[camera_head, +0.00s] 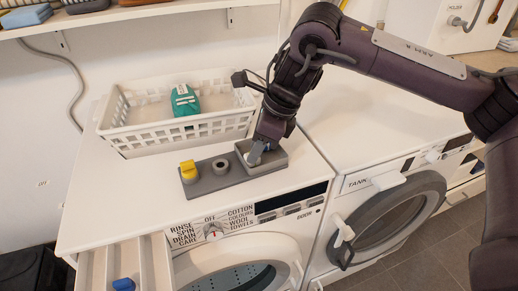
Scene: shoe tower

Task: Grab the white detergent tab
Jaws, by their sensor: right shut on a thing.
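My right gripper (256,157) reaches down into the small open grey box (280,163) at the right end of a grey tray on the washing machine. It is shut on the white detergent tab, of which only a small pale bit shows at the fingertips, inside the box. The fingers and the box wall hide most of the tab. My left gripper is not in view.
The grey tray (205,184) also bears a yellow piece (188,171) and a round grey holder (221,166). A white basket (150,136) with a green package (184,100) stands behind. The drawer (152,262) at the front left is open, with a blue piece (123,284).

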